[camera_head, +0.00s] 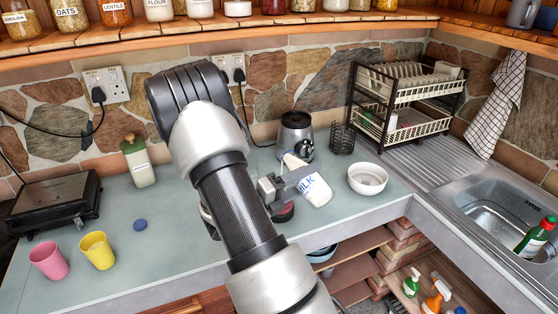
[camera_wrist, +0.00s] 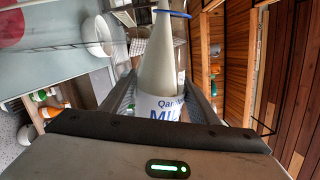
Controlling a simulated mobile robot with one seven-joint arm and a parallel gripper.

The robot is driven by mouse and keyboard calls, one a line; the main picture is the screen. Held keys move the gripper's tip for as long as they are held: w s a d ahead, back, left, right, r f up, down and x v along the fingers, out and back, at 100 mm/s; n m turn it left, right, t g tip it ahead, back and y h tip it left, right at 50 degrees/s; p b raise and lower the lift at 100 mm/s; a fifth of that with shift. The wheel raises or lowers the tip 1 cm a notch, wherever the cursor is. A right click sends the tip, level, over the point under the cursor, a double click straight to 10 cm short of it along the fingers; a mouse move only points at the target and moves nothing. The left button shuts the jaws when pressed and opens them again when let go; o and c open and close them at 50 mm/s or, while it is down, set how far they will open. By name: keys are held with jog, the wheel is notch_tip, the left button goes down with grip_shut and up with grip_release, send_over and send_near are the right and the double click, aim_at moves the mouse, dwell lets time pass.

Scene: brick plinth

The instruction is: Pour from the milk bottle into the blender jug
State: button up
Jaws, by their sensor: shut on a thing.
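The milk bottle (camera_head: 316,190) is tilted in the air above the counter, its narrow neck towards the upper left and its wide labelled end towards the lower right. In the wrist view the bottle (camera_wrist: 158,65) shows a blue ring at its uncapped mouth. My gripper (camera_head: 288,186) is shut on the bottle's body. No milk stream is visible.
A white bowl (camera_head: 368,180) is to the right, near the dish rack (camera_head: 408,122) and sink. A blue cap (camera_head: 140,225), two cups (camera_head: 97,251) and a green-lidded bottle (camera_head: 139,166) are left.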

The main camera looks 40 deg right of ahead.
jog(key=shift+w+r+n+p, duration=0.45)
jog(key=shift+r+n+p, duration=0.15)
jog(key=shift+p, duration=0.35)
dwell(0.7)
jog(key=shift+r+n, duration=0.5)
jog(key=shift+n, duration=0.1)
dwell(1.8)
jog(key=shift+f, duration=0.1)
